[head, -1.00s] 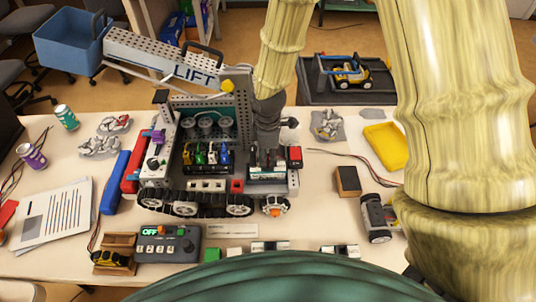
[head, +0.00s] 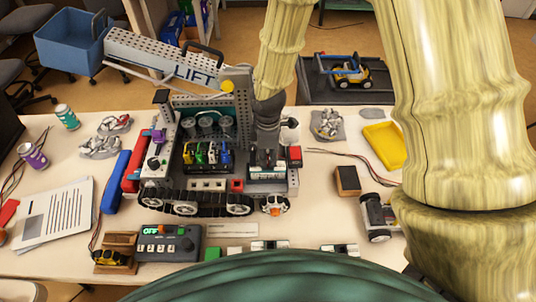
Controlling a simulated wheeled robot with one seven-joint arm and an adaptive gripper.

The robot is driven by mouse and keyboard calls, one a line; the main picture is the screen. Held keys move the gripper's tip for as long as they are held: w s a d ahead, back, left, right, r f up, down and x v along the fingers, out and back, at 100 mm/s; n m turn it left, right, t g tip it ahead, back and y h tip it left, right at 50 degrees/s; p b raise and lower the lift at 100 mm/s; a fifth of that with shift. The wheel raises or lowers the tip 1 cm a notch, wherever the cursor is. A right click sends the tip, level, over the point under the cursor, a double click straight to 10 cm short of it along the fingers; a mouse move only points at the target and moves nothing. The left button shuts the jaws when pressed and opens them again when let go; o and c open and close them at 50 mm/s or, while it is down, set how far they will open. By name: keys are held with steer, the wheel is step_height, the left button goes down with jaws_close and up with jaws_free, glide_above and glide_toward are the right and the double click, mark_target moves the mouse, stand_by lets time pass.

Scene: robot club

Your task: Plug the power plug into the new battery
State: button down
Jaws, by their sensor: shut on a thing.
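The new battery appears to be the dark block with a pale label (head: 266,174) in the right-hand bay of the tracked robot (head: 205,198). My gripper (head: 267,154) is directly above this bay, pointing down, with its fingertips close to the block's top. It is shut on a small dark thing, probably the power plug, mostly hidden by the fingers. I cannot tell whether the plug touches the battery or sits in its socket. A red block (head: 294,154) is at the bay's right edge.
A grey control box (head: 168,243) showing green "OFF" stands in front of the tracked robot. The LIFT beam (head: 165,58) rises behind it. A dark block (head: 347,180), a small wheeled car (head: 377,217) and a yellow tray (head: 385,145) lie to the right.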

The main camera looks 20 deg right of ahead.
steer(key=shift+f, duration=0.1)
steer(key=c, duration=1.2)
jaws_free()
steer(key=shift+o, duration=0.2)
steer(key=shift+r+p, duration=2.5)
steer(key=shift+r, duration=0.55)
